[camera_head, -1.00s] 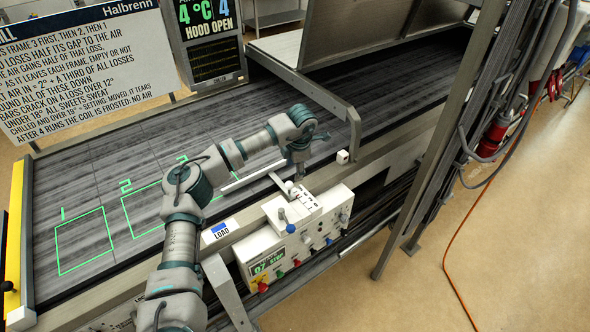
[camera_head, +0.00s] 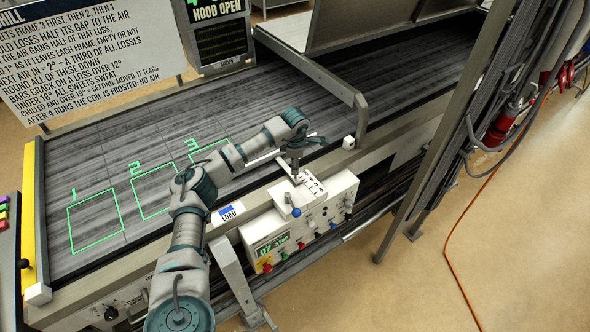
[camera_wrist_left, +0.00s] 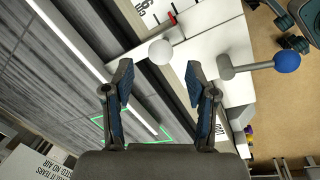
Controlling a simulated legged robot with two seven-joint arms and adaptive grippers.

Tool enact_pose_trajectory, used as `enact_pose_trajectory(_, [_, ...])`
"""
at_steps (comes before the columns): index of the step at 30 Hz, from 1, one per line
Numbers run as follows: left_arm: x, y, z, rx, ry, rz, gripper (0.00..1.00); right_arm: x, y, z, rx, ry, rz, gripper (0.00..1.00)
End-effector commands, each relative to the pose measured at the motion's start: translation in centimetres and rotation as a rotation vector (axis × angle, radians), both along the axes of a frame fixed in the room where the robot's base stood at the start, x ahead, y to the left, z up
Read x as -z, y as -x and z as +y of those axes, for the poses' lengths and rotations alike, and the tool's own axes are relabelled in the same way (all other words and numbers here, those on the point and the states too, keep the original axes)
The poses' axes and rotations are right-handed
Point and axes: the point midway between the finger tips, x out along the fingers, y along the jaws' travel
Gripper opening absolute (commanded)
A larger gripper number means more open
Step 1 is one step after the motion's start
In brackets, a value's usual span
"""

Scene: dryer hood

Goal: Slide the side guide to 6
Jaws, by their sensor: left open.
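The side guide is a long white bar (camera_head: 262,160) lying along the near side of the grey belt. The left wrist view also shows the bar (camera_wrist_left: 98,62). There, a white round knob (camera_wrist_left: 160,51) sits on a rod beside a white scale with a red pointer (camera_wrist_left: 172,18). My left gripper (camera_wrist_left: 160,72) is open and points at the knob, which shows between and just beyond the fingertips. I cannot tell whether they touch it. In the head view my left gripper (camera_head: 295,172) is over the scale panel (camera_head: 311,187), hiding the knob. My right gripper is not in view.
A blue-ball lever (camera_wrist_left: 287,62) stands right of my left fingers. It rises from the control box (camera_head: 299,222), which has coloured knobs in front. A metal hood frame (camera_head: 350,95) crosses the belt behind. Green numbered frames (camera_head: 95,221) mark the belt at left.

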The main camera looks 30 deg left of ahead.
Motion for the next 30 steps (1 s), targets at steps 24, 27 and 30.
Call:
enact_pose_trajectory(24, [5.7, -0.9, 0.5, 0.0, -0.001, -0.001, 0.3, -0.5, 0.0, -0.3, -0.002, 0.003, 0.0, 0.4])
enact_pose_trajectory(27, [5.7, -1.0, 0.5, 0.0, -0.001, -0.001, 0.05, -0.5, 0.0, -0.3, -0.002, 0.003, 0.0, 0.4])
enact_pose_trajectory(30, [5.7, -1.0, 0.5, 0.0, -0.001, -0.001, 0.0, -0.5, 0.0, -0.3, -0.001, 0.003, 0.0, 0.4])
